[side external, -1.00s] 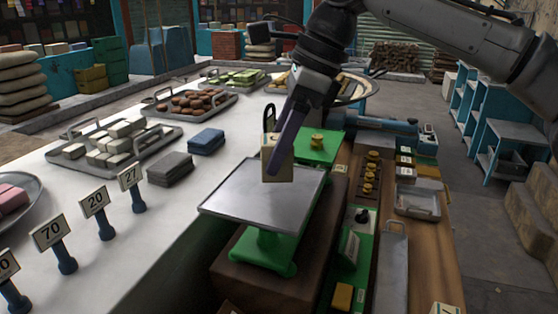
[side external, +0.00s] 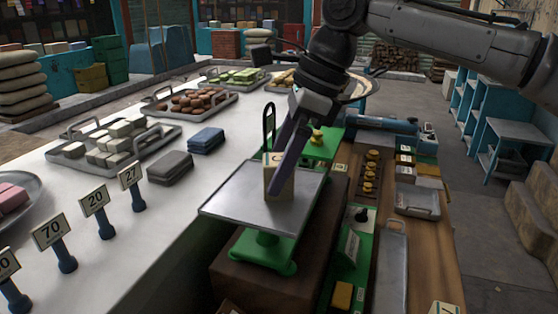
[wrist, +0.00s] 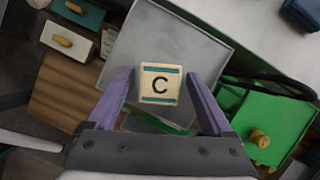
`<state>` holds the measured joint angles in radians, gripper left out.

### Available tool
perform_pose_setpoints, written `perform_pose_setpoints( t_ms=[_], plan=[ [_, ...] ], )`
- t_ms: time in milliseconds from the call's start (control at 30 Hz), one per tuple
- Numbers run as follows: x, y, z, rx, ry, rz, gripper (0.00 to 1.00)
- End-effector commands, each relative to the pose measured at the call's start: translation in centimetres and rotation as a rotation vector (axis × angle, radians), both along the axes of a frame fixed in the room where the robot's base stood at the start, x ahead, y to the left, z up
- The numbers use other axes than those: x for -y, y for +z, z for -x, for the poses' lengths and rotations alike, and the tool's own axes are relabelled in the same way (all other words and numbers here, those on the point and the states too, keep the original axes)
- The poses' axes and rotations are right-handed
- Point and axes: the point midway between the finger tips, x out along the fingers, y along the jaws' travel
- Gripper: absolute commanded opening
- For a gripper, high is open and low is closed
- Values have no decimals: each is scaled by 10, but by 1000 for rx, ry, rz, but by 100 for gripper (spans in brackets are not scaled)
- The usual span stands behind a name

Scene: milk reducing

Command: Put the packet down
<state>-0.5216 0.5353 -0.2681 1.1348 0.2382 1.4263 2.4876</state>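The packet (side external: 270,180) is a small cream block, standing upright on the grey metal pan (side external: 235,198) of a green scale (side external: 268,245). In the wrist view the packet (wrist: 159,86) shows a letter C between teal stripes on its top. My gripper (wrist: 159,76) has its two purple fingers on either side of the packet, with a narrow gap showing at each side, so it looks open around it. In the side view one finger of my gripper (side external: 279,178) covers the packet's right part.
A second green platform (side external: 322,150) with a small yellow weight stands behind the pan. Brass weights (side external: 371,172) and a metal tray (side external: 417,205) are on the right.

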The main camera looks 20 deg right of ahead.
Motion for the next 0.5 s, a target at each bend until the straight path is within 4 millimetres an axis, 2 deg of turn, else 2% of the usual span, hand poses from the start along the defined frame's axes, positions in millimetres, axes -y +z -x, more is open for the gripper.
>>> perform_pose_setpoints(
  t_ms=[267,500],
  plan=[
    [0,4,0,2,0,-1,86],
    [12,37,4,4,-1,-2,86]
  ],
)
